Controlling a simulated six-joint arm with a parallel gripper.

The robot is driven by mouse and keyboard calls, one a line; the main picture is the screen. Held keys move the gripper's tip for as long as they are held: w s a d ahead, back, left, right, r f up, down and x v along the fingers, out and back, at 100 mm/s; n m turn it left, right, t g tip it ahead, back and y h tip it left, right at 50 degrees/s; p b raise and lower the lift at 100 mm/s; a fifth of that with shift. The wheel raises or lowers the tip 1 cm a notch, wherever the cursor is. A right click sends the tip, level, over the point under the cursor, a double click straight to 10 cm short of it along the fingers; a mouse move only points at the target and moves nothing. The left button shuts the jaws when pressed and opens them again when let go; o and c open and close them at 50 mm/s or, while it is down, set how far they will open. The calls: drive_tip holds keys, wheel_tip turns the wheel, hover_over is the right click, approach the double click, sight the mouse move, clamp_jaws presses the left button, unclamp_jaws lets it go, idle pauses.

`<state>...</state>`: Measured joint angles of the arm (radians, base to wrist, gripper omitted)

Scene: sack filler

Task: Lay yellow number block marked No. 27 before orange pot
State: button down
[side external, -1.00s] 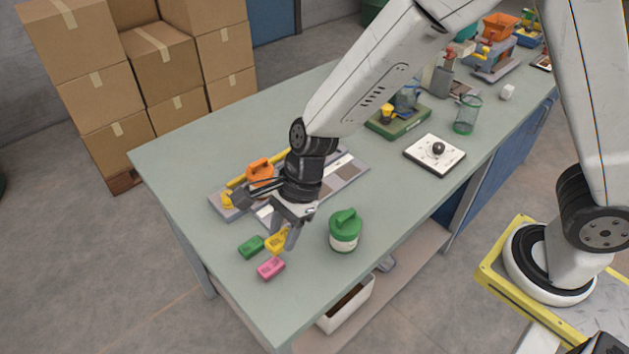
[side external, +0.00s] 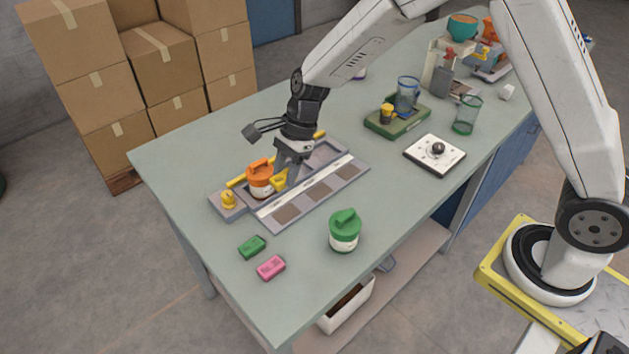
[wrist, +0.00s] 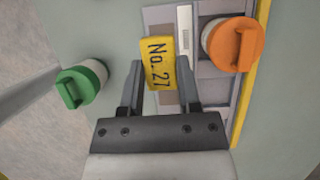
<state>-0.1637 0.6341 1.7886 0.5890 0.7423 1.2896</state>
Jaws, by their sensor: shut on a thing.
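In the side view the yellow block (side external: 279,179) hangs at the tips of my gripper (side external: 284,181), partly hidden by the fingers, over the grey tray (side external: 331,192). The orange pot (side external: 261,179), white with an orange lid, stands in the tray just left of the block. In the wrist view the orange pot (wrist: 234,45) is right of the block, with a gap between.
A green-lidded pot (side external: 344,230) stands on the table in front of the tray. A green block (side external: 252,246) and a pink block (side external: 271,268) lie near the front left. A yellow knob (side external: 228,199) sits at the tray's left end. The front table area is otherwise clear.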

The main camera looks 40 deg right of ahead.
sight(285, 215)
drive_tip(key=shift+f, duration=0.15)
drive_tip(key=shift+f, duration=3.95)
drive_tip(key=shift+f, duration=0.7)
unclamp_jaws()
idle(0.5)
drive_tip(key=shift+r, duration=4)
